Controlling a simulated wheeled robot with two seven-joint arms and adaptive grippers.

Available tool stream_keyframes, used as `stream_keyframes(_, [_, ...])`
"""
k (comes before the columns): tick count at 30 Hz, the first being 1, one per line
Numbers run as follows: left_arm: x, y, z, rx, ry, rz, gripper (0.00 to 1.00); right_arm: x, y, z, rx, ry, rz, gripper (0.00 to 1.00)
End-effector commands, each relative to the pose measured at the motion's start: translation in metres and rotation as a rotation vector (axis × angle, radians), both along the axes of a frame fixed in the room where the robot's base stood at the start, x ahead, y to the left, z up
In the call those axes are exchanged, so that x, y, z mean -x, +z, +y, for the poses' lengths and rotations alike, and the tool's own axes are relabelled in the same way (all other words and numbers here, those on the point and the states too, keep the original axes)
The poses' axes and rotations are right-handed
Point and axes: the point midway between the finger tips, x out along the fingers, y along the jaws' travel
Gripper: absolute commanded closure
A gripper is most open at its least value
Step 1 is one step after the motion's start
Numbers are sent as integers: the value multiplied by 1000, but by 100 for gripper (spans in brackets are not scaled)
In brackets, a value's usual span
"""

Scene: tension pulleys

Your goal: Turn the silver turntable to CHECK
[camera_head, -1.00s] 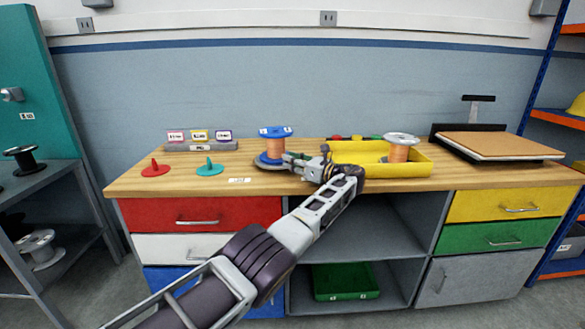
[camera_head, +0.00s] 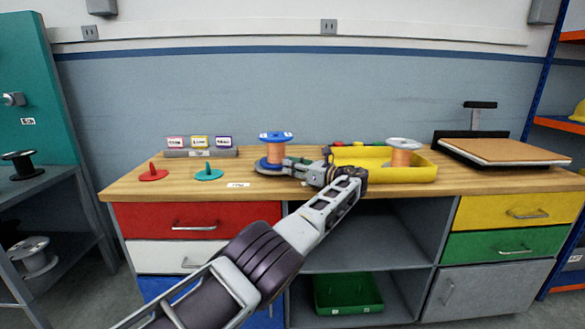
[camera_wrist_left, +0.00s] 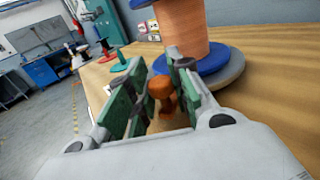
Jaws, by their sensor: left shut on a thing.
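The silver turntable (camera_wrist_left: 236,72) shows in the left wrist view as a grey disc under a blue-flanged spool with copper-coloured winding (camera_wrist_left: 180,30). In the head view the spool (camera_head: 276,150) stands upright on the bench, left of the yellow tray. My right gripper is not in view.
A yellow tray (camera_head: 405,175) with another copper-coloured spool (camera_head: 401,158) stands right of the gripper. A red disc (camera_head: 153,174) and a teal disc (camera_head: 208,173), both with upright pegs, lie to the left. A scale-like platform (camera_head: 505,152) stands at the far right.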

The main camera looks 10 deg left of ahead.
Motion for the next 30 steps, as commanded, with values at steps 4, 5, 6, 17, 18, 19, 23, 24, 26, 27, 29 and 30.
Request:
stream_keyframes(4, [1,-4,-1,5,1,7,100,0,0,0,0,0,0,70])
stream_keyframes(5, [1,-4,-1,5,1,7,100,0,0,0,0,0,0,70])
stream_keyframes(6, [1,-4,-1,5,1,7,100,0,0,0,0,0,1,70])
stream_keyframes(17, [0,-1,-1,1,0,2,58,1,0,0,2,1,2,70])
stream_keyframes(18, [0,-1,-1,1,0,2,58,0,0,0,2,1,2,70])
stream_keyframes(19, [0,-1,-1,1,0,2,58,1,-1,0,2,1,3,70])
stream_keyframes(23, [0,0,-1,1,-1,0,58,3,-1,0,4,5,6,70])
stream_keyframes(24, [0,1,-1,1,-1,0,58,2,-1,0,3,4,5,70])
stream_keyframes(26, [0,3,-1,1,-1,-1,58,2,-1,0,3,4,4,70])
stream_keyframes(27, [0,5,0,1,0,-1,58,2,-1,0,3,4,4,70])
stream_keyframes(29, [0,8,0,2,0,-1,58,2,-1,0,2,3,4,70])
stream_keyframes(30, [0,11,0,2,-1,-1,58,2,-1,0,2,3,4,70])
